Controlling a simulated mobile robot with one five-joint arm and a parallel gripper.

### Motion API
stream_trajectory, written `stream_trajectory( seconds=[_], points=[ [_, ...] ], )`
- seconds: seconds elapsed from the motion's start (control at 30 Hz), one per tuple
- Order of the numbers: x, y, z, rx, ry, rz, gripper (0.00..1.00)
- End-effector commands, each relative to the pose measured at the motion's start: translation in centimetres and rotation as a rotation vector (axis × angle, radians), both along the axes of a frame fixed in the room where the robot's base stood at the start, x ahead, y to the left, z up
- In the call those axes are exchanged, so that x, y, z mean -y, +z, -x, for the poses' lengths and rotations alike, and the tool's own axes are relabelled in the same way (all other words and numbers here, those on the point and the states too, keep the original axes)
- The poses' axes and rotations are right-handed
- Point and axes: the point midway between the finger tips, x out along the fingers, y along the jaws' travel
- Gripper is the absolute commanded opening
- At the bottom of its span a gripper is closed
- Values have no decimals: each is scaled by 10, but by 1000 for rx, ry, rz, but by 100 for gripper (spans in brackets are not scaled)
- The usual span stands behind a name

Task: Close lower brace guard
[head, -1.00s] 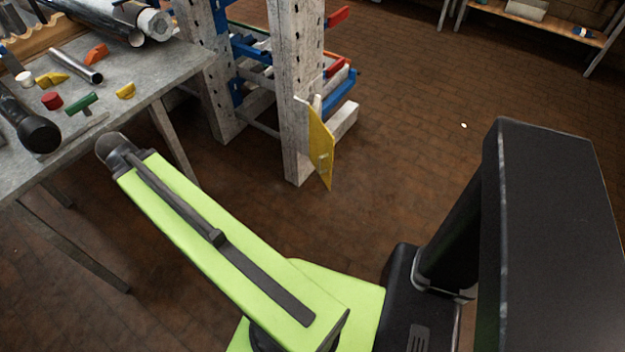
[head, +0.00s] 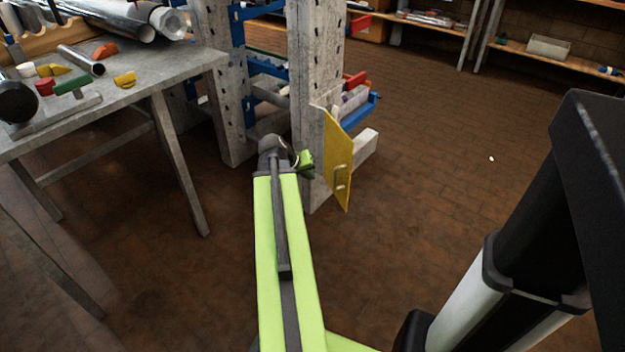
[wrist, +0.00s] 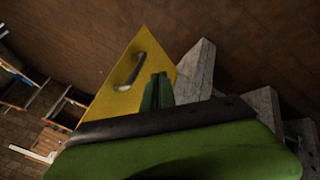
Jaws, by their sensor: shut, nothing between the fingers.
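The lower brace guard is a yellow hinged plate (head: 338,162) on the grey upright post. It stands out from the post at an angle and has a small metal handle (head: 341,178) on its face. In the wrist view the yellow plate (wrist: 122,88) fills the middle, with its handle (wrist: 131,70) left of my gripper. My gripper (wrist: 158,90) is shut and empty, and its green fingers overlap the plate's right part in that view. In the head view my gripper (head: 306,160) is small, just left of the plate. I cannot tell whether it touches the plate.
A grey workbench (head: 140,72) with tubes and coloured parts stands at the left. The grey perforated post (head: 313,70) and rack with blue and red parts stand behind the guard. A shelf (head: 560,62) is at the back right.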

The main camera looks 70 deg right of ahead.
Motion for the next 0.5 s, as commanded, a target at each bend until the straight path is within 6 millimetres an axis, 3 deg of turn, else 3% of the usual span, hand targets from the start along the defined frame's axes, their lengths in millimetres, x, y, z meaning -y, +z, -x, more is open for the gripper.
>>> stream_trajectory(
  seconds=[0.03, 0.27, 0.5],
  points=[
    [9, -20, 2, -1, -2, 0, 0],
    [37, -59, 11, -1, 0, 1, 0],
    [55, -50, 39, 1, -1, 0, 0]
  ],
)
